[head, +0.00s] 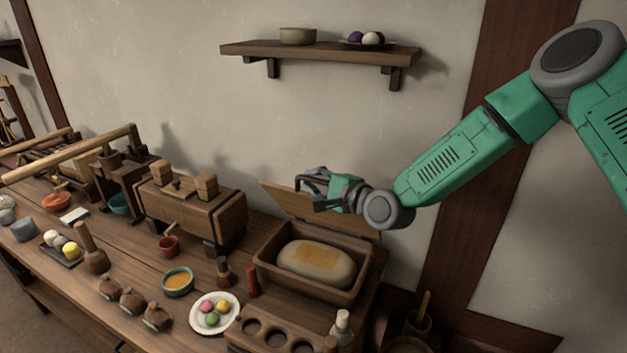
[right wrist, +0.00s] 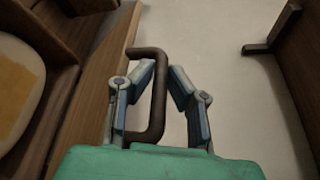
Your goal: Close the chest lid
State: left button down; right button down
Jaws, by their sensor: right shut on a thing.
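The wooden chest (head: 292,281) stands open at the right end of the table. Its lid (head: 280,199) is raised and leans back toward the wall. The lid also shows in the right wrist view (right wrist: 88,112), with a dark bar handle (right wrist: 158,98) on its face. My right gripper (head: 318,190) is at the raised lid, its fingers shut on the handle; in the right wrist view the handle passes between the fingers (right wrist: 162,78). A pale oval loaf-like thing (head: 340,268) with a tan patch lies inside the chest. My left gripper is out of view.
A wall shelf (head: 320,50) with a bowl hangs above the lid. Left of the chest stand a wooden box (head: 190,215) on legs, a red bottle (head: 252,281) and a white plate (head: 213,313) of coloured balls. A holed wooden rack (head: 262,347) sits in front.

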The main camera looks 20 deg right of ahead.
jog(key=c, duration=1.9)
grip_release()
jog(key=shift+d+f, duration=0.1)
jog(key=shift+f, duration=0.15)
jog(key=shift+o, duration=0.2)
jog(key=shift+w+f, duration=0.1)
jog(key=shift+w, duration=0.15)
jog(key=shift+s+r, duration=0.15)
jog(key=shift+r, duration=0.05)
jog(key=v, duration=1.1)
jog(key=shift+s+d, duration=0.2)
jog(key=shift+s, duration=0.1)
jog(key=shift+a+f, duration=0.1)
